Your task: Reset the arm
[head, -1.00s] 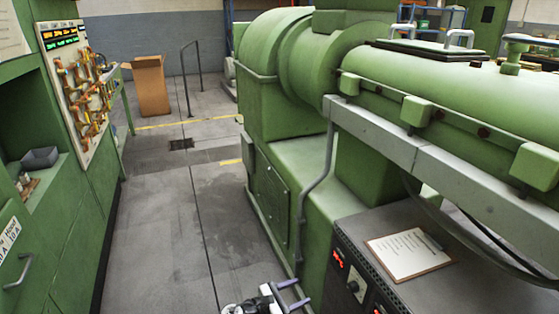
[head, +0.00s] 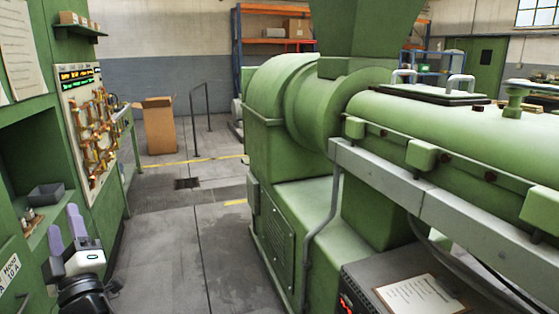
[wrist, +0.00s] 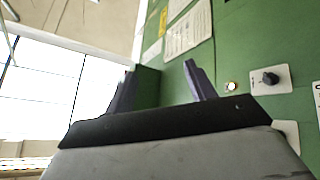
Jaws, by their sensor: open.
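My gripper (head: 66,222) is at the lower left of the head view, in front of the green cabinet on the left. Its two purple-grey fingers point up and stand apart with nothing between them. In the wrist view my gripper (wrist: 158,88) also shows its two fingers spread and empty. Beyond them are a green panel (wrist: 240,50) with papers and a dark knob (wrist: 270,78), and a bright window (wrist: 45,85) to the left.
The green extruder (head: 300,130) fills the right side. The left cabinet has a niche with a grey bin (head: 46,194) close to my gripper. A control board (head: 90,120) hangs beyond it. The grey floor aisle (head: 185,240) is clear, with a cardboard box (head: 159,125) farther back.

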